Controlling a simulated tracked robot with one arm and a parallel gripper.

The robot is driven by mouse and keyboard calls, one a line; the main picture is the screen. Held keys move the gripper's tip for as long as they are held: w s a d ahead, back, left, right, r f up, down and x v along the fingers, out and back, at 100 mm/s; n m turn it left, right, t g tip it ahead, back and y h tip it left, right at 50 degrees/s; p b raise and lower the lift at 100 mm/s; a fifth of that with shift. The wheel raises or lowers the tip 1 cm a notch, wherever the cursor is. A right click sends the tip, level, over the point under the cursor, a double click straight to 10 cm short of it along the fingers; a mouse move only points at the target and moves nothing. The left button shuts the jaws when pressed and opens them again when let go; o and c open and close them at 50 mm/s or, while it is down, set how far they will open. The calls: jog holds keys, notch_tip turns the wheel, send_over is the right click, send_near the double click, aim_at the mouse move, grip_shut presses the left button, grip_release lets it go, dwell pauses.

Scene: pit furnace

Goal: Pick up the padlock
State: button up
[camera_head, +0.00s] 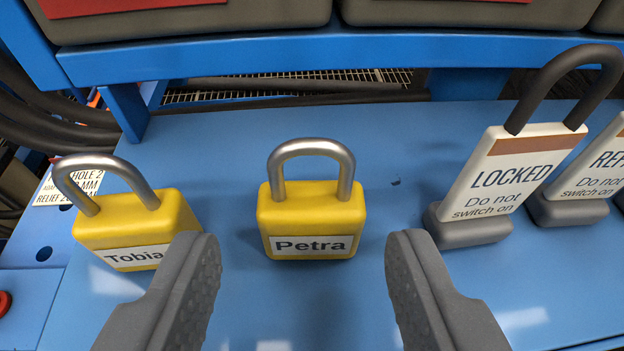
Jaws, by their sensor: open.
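A yellow padlock labelled "Petra" (311,216) stands upright on the blue surface in the middle of the view, its grey metal shackle up. A second yellow padlock labelled "Tobia", its label partly cut off by my finger (135,222), stands to the left with its shackle up. My gripper (303,262) is open and empty. Its two grey fingers reach in from the bottom, one on each side of the Petra padlock and nearer the camera, with gaps to both sides. The left finger overlaps the lower right of the Tobia padlock in the picture.
A "LOCKED Do not switch on" sign with a dark hook (503,177) stands on the right, with a similar sign (590,180) beside it. A blue shelf edge (330,60) crosses behind, carrying grey boxes. Dark hoses (50,120) lie at left.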

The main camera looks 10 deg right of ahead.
aim_at(311, 235)
jog(key=x, duration=0.2)
jog(key=b+x, duration=0.1)
jog(key=x, duration=0.1)
jog(key=shift+s+d+f, duration=0.15)
jog(key=shift+f, duration=0.15)
jog(key=shift+w+f+b, duration=0.2)
jog(key=shift+w+b, duration=0.1)
jog(key=shift+w, duration=0.25)
jog(key=shift+c, duration=0.3)
jog(key=c, duration=0.7)
